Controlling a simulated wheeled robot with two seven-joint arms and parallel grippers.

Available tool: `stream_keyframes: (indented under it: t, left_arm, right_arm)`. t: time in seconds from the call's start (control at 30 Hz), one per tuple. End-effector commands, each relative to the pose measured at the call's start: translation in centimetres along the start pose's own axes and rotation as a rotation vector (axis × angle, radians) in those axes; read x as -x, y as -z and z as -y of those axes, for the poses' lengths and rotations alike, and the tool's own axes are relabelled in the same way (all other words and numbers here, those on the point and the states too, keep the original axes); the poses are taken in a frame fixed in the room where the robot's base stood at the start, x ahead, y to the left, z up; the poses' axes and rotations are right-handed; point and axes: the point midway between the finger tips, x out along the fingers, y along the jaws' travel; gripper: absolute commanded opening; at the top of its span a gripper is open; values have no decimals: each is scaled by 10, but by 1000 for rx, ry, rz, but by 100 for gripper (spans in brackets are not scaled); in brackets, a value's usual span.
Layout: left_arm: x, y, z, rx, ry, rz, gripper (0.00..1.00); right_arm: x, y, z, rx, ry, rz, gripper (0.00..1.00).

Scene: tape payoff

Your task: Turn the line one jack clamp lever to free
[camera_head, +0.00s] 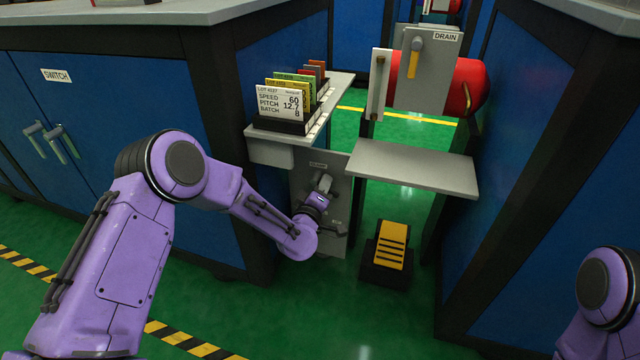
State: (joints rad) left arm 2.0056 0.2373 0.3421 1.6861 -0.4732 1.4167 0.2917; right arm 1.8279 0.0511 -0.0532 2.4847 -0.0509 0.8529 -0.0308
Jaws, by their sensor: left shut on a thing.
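A grey upright plate (341,188) with a small, hard-to-read label stands below the card shelf. My left arm reaches to it, and my left gripper (325,183) is at its upper part, shut on what looks like the clamp lever. The gripper and wrist hide most of the lever, so I cannot tell its angle. A dark handle-like part (334,232) sticks out lower on the plate, beside my wrist. My right arm shows only at the lower right edge; its gripper is out of view.
A shelf (338,88) holds a rack of lot cards (283,102). A grey tray (415,168) juts out right of the plate. A yellow pedal (391,245) stands on the floor. A DRAIN panel with yellow handle (413,63) fronts a red drum (467,85). Blue cabinets flank both sides.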

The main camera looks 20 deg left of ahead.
Motion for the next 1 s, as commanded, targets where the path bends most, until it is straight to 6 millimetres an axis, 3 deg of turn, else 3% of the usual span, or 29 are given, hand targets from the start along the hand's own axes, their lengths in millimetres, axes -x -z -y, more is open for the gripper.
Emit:
stream_keyframes:
  t: [0.5, 1.0]
  left_arm:
    - [0, 3, -11, 392, 0, 1, 0]
    - [1, 3, -13, 505, 1, 2, 0]
  right_arm:
    - [12, 15, 2, -109, -4, -120, 43]
    - [14, 18, 2, -132, -5, -145, 43]
